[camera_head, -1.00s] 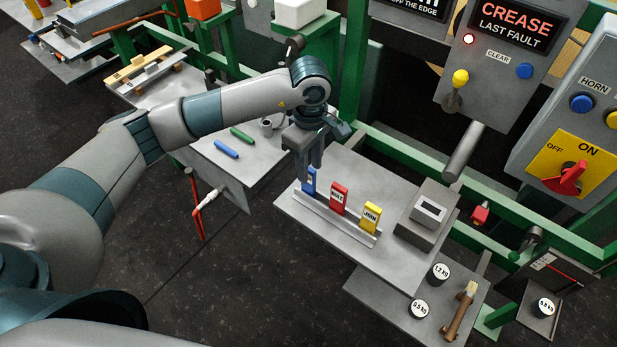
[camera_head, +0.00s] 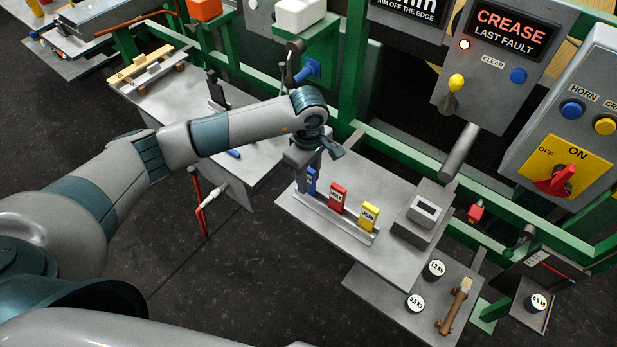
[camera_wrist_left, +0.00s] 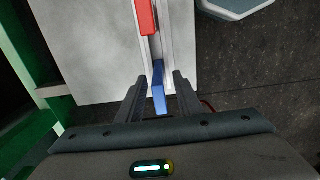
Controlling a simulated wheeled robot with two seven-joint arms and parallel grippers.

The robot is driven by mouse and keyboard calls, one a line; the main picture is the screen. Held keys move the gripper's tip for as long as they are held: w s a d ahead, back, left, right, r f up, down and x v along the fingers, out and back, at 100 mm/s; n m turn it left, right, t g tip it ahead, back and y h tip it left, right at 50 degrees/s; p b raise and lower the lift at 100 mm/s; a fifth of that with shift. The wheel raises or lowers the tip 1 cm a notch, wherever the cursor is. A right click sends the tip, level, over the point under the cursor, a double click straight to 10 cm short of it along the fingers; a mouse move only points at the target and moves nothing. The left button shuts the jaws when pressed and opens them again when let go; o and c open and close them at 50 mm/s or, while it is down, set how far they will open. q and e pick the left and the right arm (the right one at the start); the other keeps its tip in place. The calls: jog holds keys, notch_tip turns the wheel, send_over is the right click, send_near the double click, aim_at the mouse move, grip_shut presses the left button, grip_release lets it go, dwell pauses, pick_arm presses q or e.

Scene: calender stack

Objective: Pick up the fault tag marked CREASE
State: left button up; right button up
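A blue tag (camera_head: 311,182) stands at the left end of a light rack (camera_head: 335,218) on a grey shelf. Its lettering is too small and partly covered to read. A red tag (camera_head: 337,198) and a yellow tag (camera_head: 369,217), which seems to read JOIN, stand to its right. My left gripper (camera_head: 309,168) points down at the blue tag. In the left wrist view my left gripper (camera_wrist_left: 158,84) is open, one finger on each side of the blue tag (camera_wrist_left: 159,92), with gaps showing. The red tag (camera_wrist_left: 146,16) is ahead of it. My right gripper is not in view.
A display (camera_head: 508,32) reads CREASE, LAST FAULT, with a lit red lamp beside it. A grey box (camera_head: 422,212) stands right of the rack. Round weights (camera_head: 434,270) sit on a lower shelf. A green rail runs behind the shelf.

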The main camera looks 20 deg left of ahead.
pick_arm(q)
jog(key=shift+f, duration=0.3)
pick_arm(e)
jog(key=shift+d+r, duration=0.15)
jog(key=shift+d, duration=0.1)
pick_arm(q)
jog(key=shift+c, duration=0.6)
grip_shut()
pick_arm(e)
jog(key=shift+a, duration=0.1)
